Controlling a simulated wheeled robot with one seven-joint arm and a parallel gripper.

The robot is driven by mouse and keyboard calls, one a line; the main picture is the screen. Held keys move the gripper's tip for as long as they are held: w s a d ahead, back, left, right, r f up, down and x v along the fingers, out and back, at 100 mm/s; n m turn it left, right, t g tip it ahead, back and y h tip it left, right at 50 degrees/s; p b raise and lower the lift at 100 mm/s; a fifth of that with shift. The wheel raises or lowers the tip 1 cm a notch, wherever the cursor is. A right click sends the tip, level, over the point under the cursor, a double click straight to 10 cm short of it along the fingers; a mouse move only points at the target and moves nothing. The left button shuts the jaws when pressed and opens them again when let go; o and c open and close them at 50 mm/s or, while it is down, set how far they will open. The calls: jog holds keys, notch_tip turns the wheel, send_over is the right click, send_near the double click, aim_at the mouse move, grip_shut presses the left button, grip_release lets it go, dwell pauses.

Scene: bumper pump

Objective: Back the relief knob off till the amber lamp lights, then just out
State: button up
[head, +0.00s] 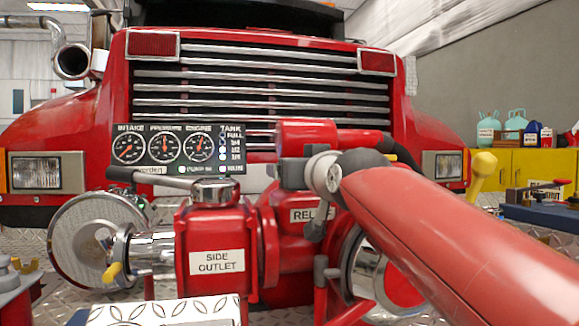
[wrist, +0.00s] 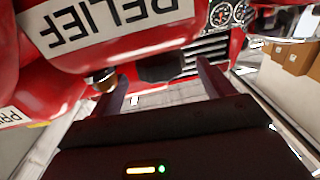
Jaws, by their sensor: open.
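The red relief housing has a white RELIEF label (head: 308,215), partly covered by my arm in the head view. The label (wrist: 110,20) shows upside down in the wrist view. My gripper (wrist: 163,73) is open, its two dark fingers apart. A dark blunt piece (wrist: 160,68) shows between the fingers; I cannot tell whether it is the relief knob or whether they touch it. A small brass-brown round piece (wrist: 103,80) sits beside the left finger, below the label. It may be the amber lamp or a fitting. No amber light is clearly visible.
A gauge panel (head: 190,150) with three dials and a column of tank lights stands behind the pump. The side outlet box (head: 217,262) and its chrome pipe are at left. The truck grille (head: 260,90) closes off the back. A blue-topped bench (head: 540,214) is at right.

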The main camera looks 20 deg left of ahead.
jog(key=shift+p+x, duration=0.4)
jog(key=shift+x, duration=1.95)
jog(key=shift+c, duration=0.2)
jog(key=c, duration=0.9)
jog(key=shift+w+d+f+b, duration=0.15)
jog(key=shift+d+f+b, duration=0.1)
jog(key=shift+b, duration=0.15)
jog(key=n+g+y+b, duration=0.1)
jog(key=y+b, duration=0.1)
jog(key=b, duration=0.1)
jog(key=shift+a+f+n+g, duration=0.1)
jog(key=shift+f+n+g, duration=0.1)
jog(key=shift+n+g, duration=0.2)
jog(key=shift+a+r+n+g+y+b, duration=0.1)
jog(key=shift+r+n+g+y+b, duration=0.2)
jog(key=shift+n+g+y+b, duration=0.45)
jog(key=shift+r+g+y, duration=0.1)
jog(key=shift+g+y, duration=0.15)
jog(key=shift+g, duration=0.1)
